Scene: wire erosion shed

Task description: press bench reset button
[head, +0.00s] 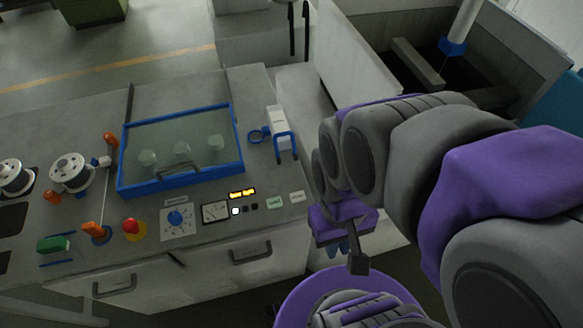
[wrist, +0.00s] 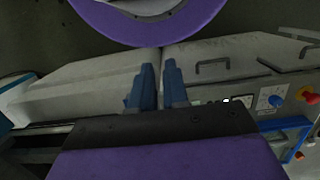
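The bench control panel has a small white button (head: 235,211) beside two small dark buttons (head: 250,208), below an amber display (head: 242,194). No label is readable, so I cannot tell which one is the reset button. A red mushroom button (head: 131,226) on a yellow base stands further left. My gripper (head: 338,250) hangs off the bench's right end, partly hidden by my arm, away from the buttons. In the wrist view my gripper (wrist: 159,70) shows two blue fingers with a narrow empty gap between them. The white button (wrist: 226,100) shows right of the fingers there.
A dial plate (head: 176,220) and a meter (head: 215,211) sit left of the white button. A blue-framed clear cover (head: 180,150) lies behind. A white block with a blue clamp (head: 280,130) stands at the right. An open tank (head: 430,75) is at upper right.

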